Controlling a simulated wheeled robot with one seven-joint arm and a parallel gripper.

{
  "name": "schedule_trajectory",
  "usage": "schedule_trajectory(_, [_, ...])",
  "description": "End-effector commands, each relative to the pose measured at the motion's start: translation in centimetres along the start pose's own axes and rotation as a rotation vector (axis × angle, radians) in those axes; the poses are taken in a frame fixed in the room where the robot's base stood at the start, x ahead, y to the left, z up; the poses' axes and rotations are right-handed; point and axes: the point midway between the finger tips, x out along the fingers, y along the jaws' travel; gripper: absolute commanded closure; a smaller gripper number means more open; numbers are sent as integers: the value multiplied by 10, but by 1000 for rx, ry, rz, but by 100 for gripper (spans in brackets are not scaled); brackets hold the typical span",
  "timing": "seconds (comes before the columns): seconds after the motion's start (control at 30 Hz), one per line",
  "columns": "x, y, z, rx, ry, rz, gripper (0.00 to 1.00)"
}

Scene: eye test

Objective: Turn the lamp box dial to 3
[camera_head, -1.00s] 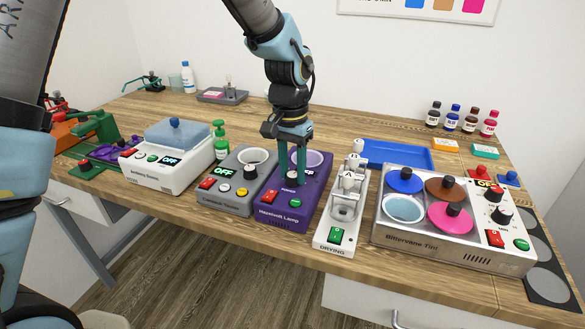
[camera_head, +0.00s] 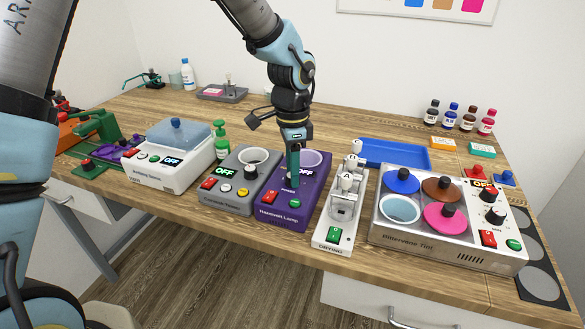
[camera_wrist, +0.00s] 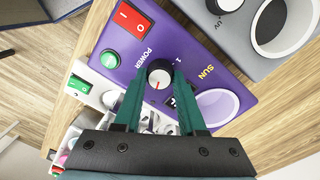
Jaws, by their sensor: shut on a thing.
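The purple lamp box (camera_head: 281,218), lettered Hazevolt Lamp, stands at the middle of the bench. It has a red switch (camera_head: 269,197), a green button (camera_head: 291,203) and a small display (camera_head: 306,171) reading OFF. My gripper (camera_head: 293,180) points down over the box and hides most of the dial in the head view. In the wrist view the round dial (camera_wrist: 159,73) has a black rim, a pale top and a red pointer line towards the picture's bottom. The teal fingers are shut on its opposite sides. A finger covers part of the scale, so the pointed-at number cannot be read.
A grey box (camera_head: 232,190) with a round well stands close on the left. A white drying stand (camera_head: 333,235) stands close on the right, with a larger steel unit (camera_head: 450,253) beyond it. A blue tray (camera_head: 395,152) lies behind.

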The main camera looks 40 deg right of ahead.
Motion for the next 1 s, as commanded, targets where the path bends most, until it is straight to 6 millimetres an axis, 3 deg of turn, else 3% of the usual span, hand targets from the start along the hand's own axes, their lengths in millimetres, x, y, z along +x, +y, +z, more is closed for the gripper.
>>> schedule_trajectory(0.63, [-1,-1,-1,56,-1,-2,100])
schedule_trajectory(0.67, [-1,-1,-1,56,-1,-2,59])
schedule_trajectory(0.9, [0,0,0,54,-1,-1,32])
schedule_trajectory(1.0, [0,0,0,54,-1,-1,30])
